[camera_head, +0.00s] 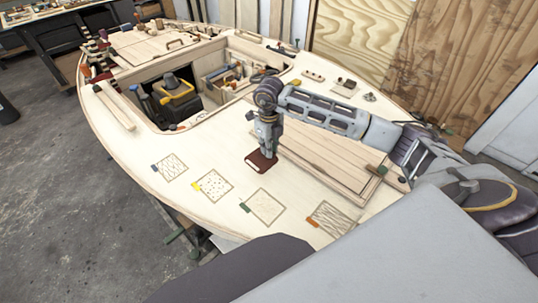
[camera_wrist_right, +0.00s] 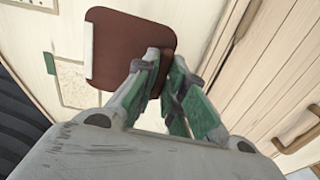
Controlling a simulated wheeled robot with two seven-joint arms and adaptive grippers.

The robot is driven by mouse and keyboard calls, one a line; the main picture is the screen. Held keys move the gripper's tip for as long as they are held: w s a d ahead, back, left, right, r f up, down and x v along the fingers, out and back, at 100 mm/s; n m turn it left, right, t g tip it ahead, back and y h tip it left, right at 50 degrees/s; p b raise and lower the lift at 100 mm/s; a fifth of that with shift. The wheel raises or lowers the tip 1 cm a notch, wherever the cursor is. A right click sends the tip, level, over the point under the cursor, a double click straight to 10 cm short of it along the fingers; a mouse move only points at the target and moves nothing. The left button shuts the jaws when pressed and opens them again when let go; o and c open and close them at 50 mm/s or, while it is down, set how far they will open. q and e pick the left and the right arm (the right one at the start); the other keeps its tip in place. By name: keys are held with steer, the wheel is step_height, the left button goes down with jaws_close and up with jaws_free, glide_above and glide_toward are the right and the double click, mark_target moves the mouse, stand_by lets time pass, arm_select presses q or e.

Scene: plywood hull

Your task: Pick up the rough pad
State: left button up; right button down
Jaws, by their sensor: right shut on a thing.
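A dark red-brown pad (camera_head: 261,162) with a pale strip along one edge is at the middle of the plywood deck. It also shows in the right wrist view (camera_wrist_right: 122,42), flat side toward the camera, with rounded corners. My right gripper (camera_head: 268,148) points down at the pad, its arm coming in from the right. In the right wrist view its green-padded fingers (camera_wrist_right: 165,75) are close together at the pad's near edge and shut on it. I cannot tell whether the pad touches the deck. My left gripper does not show.
Patterned squares with blue (camera_head: 172,168), yellow (camera_head: 213,185), green (camera_head: 267,206) and orange (camera_head: 331,219) tabs lie along the deck's near side. Beyond is an open cockpit (camera_head: 206,100) with tools and boxes. A planked hatch (camera_head: 325,160) lies right of the pad.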

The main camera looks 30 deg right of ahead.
step_height(320, 180, up, 3)
steer(key=shift+r, duration=0.55)
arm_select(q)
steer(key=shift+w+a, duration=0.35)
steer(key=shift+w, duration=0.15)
arm_select(e)
steer(key=shift+r, duration=0.1)
